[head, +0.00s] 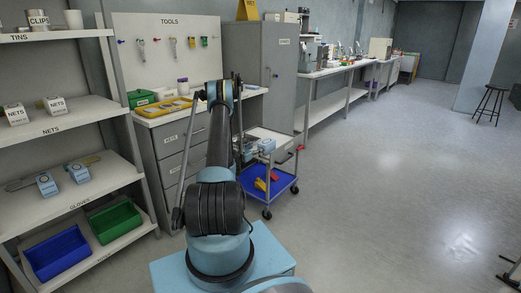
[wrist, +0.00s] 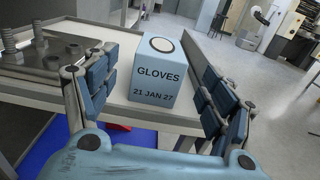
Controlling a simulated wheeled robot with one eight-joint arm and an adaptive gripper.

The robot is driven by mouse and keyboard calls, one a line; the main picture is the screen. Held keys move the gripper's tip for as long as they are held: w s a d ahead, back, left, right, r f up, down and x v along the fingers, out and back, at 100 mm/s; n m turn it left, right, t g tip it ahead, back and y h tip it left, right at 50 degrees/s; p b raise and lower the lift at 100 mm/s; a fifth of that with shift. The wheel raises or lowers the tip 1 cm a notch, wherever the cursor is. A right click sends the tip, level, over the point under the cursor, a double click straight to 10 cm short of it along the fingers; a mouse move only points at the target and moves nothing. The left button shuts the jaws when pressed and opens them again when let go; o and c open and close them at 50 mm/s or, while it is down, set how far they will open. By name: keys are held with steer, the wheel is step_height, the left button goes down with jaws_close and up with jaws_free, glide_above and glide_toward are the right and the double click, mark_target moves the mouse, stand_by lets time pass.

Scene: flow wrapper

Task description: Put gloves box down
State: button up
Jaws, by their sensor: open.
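A light blue gloves box (wrist: 156,88) with a white round top opening, marked "GLOVES" and "21 JAN 27", stands upright on the pale top of a cart (wrist: 190,122) in the wrist view. My gripper (wrist: 150,58) is open, with one blue-padded finger on each side of the box. Gaps show between the fingers and the box. The cart also shows in the head view (head: 274,135), partly hidden behind my arm; the box is hard to make out there.
The cart's blue lower tray (head: 283,186) holds red and yellow things. More gloves boxes (head: 47,184) sit on the left shelf.

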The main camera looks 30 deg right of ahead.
steer(key=s+a+r+m+g+y, duration=0.1)
steer(key=s+a+r+m+y, duration=0.15)
steer(key=a+r+m, duration=0.5)
steer(key=s+a+r+m+g+y, duration=0.15)
steer(key=s+a+r, duration=0.25)
steer(key=a+r, duration=0.75)
steer(key=s+a+r+m+y, duration=0.3)
steer(key=s+a+r+m, duration=0.1)
steer(key=s+r, duration=0.35)
steer(key=s+a+f+m+y, duration=0.2)
steer(key=s+a+m+y, duration=0.1)
steer(key=s+a, duration=0.6)
steer(key=s+a+f+m+g+y, duration=0.1)
steer(key=s+a+f+m+y, duration=0.1)
steer(key=s+a, duration=0.8)
steer(key=s+a+f+m+g+y, duration=0.1)
steer(key=s+a+f+m+y, duration=0.2)
steer(key=s+a, duration=0.6)
steer(key=s+m+y, duration=0.1)
steer(key=s, duration=0.9)
steer(key=shift+a+y, duration=0.3)
steer(key=shift+a, duration=0.05)
